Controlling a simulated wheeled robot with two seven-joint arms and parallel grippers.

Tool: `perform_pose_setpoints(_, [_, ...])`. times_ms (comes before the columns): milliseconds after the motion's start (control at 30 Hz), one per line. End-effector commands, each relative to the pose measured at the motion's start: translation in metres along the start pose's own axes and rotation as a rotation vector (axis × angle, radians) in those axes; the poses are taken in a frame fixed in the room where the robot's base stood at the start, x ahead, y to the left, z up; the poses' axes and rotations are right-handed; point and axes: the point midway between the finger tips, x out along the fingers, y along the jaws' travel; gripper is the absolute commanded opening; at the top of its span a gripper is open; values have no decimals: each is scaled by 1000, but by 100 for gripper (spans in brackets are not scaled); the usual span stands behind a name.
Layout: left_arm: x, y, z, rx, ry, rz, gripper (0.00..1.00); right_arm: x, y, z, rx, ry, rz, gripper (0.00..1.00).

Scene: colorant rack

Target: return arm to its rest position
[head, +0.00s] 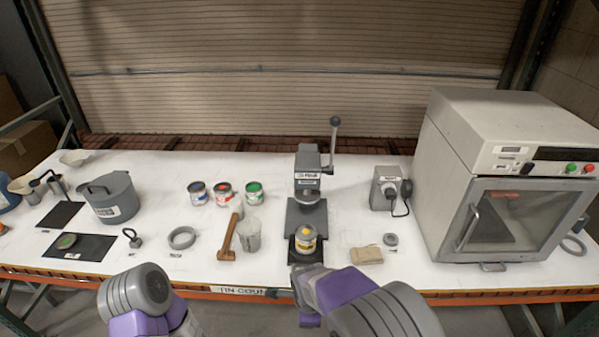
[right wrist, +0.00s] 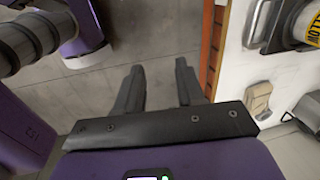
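My right gripper (right wrist: 158,78) is open in the right wrist view, its two dark fingers apart with nothing between them. It is over the floor, beside the orange front edge of the table (right wrist: 212,45).
A yellow-labelled tin (head: 306,238) stands on the press (head: 307,185) base, close to my right arm. A mallet (head: 229,238), three paint tins, a grey pot (head: 112,200) and a large oven-like machine (head: 520,130) stand on the white table.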

Motion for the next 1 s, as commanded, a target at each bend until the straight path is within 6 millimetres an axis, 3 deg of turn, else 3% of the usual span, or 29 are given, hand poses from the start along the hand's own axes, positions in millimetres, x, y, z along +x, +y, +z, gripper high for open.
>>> perform_pose_setpoints(33, [5, -2, 0, 0, 0, 0, 58, 17, 6, -9, -30, 2, 18, 38])
perform_pose_setpoints(367, [22, -8, -2, 0, 1, 0, 58, 94, 40, -42, -318, -46, 77, 38])
perform_pose_setpoints(467, [29, -11, -1, 0, 0, 0, 58, 125, 60, -55, -436, -79, 95, 38])
perform_pose_setpoints(700, [54, -20, -3, 0, 1, 0, 58, 205, 132, -77, -819, -233, 84, 38])
perform_pose_setpoints(833, [66, -25, -3, 0, 1, 0, 58, 232, 167, -78, -1010, -316, 22, 38])
perform_pose_setpoints(1000, [76, -28, -4, 0, 0, 0, 58, 247, 193, -73, -1183, -372, -78, 38])
